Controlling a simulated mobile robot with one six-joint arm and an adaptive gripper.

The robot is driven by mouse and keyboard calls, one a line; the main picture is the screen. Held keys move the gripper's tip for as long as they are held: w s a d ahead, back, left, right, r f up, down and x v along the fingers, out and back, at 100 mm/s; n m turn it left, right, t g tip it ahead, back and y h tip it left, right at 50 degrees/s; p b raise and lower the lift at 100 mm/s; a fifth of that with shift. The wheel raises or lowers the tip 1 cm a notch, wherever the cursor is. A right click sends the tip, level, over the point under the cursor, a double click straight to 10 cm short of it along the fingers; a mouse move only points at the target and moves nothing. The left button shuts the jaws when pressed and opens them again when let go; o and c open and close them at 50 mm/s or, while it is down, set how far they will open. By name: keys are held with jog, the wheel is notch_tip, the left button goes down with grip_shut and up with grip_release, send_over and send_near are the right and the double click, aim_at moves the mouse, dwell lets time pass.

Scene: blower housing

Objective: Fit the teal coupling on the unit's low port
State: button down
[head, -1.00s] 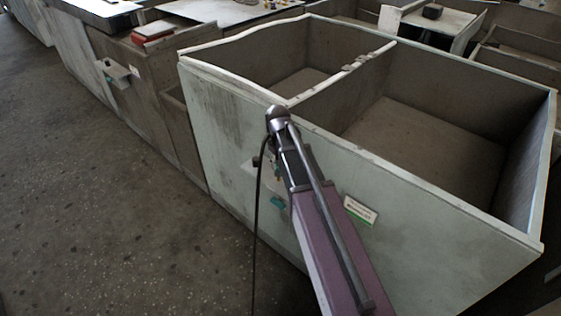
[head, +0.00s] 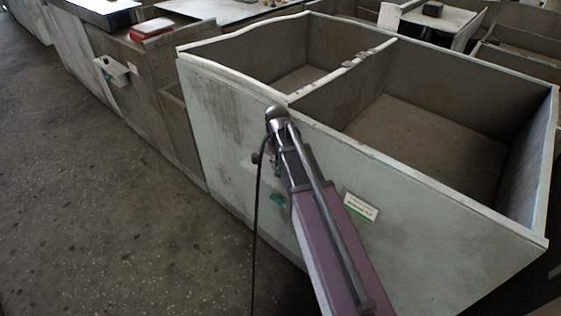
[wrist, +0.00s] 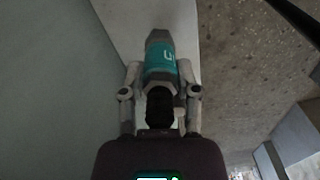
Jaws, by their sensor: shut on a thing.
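My gripper (wrist: 160,100) is shut on the teal coupling (wrist: 160,62), a teal body with grey ends and a white mark, in the wrist view. The coupling points away from my gripper, in front of a pale ledge (wrist: 135,22) beside the wall. In the head view my arm hides most of the gripper. A white ledge (head: 252,171) shows on the pale green wall left of my arm. I cannot make out the low port.
The large open housing (head: 215,120) with two compartments stands behind my arm. A label (head: 360,208) is on its front. Farther left is a white box (head: 117,72) with a teal bit. The speckled floor (head: 120,200) at left is clear.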

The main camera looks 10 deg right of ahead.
jog(key=shift+f+b, duration=0.4)
jog(key=shift+f, duration=0.1)
jog(key=shift+c, duration=1.3)
grip_release()
jog(key=s+r+m+p, duration=0.2)
jog(key=s+r+p, duration=0.3)
jog(key=s, duration=0.3)
jog(key=s+d+r+m+p, duration=0.1)
jog(key=s+r+m+p, duration=0.2)
jog(key=s+r+p, duration=0.3)
jog(key=shift+s, duration=1.1)
